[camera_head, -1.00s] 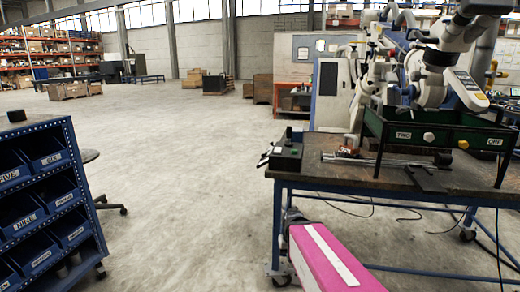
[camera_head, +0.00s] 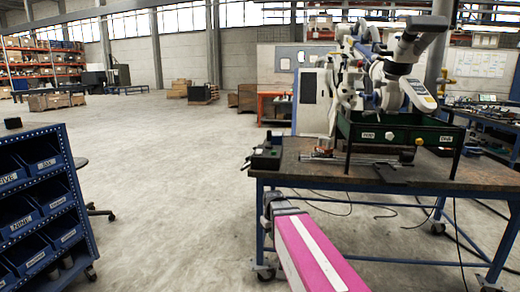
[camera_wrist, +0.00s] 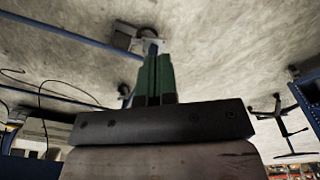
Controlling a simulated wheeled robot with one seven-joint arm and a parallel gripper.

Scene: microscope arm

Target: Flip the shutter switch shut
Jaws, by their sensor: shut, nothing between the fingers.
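A dark control box (camera_head: 266,157) sits on the left end of the workbench (camera_head: 300,175). I cannot make out the shutter switch on it or anywhere else. My gripper (camera_head: 275,203) is low in front of the bench's left edge, apart from the box. In the wrist view its green fingers (camera_wrist: 157,78) are together and empty, over bare floor and a bench caster (camera_wrist: 140,38).
A blue rack of labelled bins (camera_head: 40,200) stands at the left, with a stool (camera_head: 90,190) beside it. Cables (camera_head: 340,205) lie on the floor under the bench. The floor between rack and bench is clear.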

